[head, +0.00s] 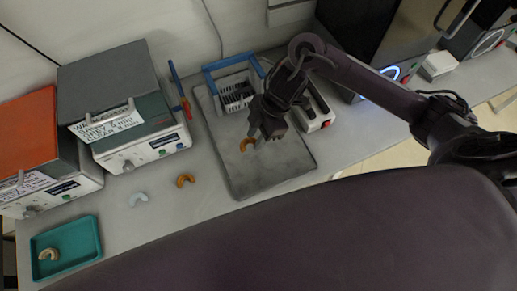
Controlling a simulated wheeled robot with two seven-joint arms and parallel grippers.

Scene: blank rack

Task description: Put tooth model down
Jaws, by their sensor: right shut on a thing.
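My right gripper (264,134) is over the grey mat (275,175) with its fingers pointing down. It is shut on an orange tooth model (246,145), which shows at the left fingertip, low over the mat. I cannot tell whether the model touches the mat. The fingers hide part of it. A second orange tooth model (185,180) and a pale blue one (138,199) lie on the bench left of the mat. A beige tooth model (48,254) lies in the teal tray (92,240) at lower left. My left gripper is out of view.
A white rack with a blue frame (234,88) stands at the mat's back. A white device with a red button (318,115) is right of the gripper. Two lidded machines (145,148) line the left. The mat's front part is clear.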

